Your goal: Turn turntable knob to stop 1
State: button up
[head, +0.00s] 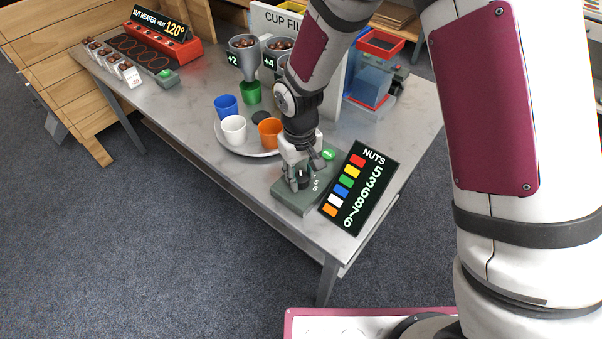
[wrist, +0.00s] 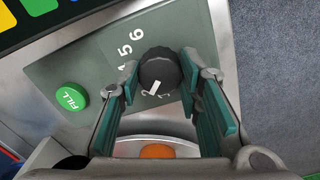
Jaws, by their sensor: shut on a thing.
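The dark ribbed knob (wrist: 158,70) stands on a grey-green control box (head: 294,200). My gripper (head: 302,176) reaches down over the box; in the wrist view its two teal-padded fingers (wrist: 158,82) are closed on either side of the knob. A white pointer mark on the knob faces the lower left in the wrist view. Printed 5 and 6 show beside it; other numbers are partly hidden by the fingers. The turntable (head: 248,152) carries a blue cup (head: 226,106), a white cup (head: 233,130), an orange cup (head: 269,133) and a green cup (head: 252,93).
A green FILL button (wrist: 72,97) sits on the box, beside the knob. A NUTS sign (head: 358,188) stands at its right. Funnels of nuts (head: 243,57) are above the turntable. The nut heater (head: 155,52) is far left. The front table edge is near.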

aim_at(300, 177)
jog(key=n, duration=0.5)
jog(key=shift+n, duration=0.3)
dwell(0.5)
jog(key=o, duration=1.2)
notch_tip(300, 177, up, 12)
jog(key=shift+s+a, duration=0.1)
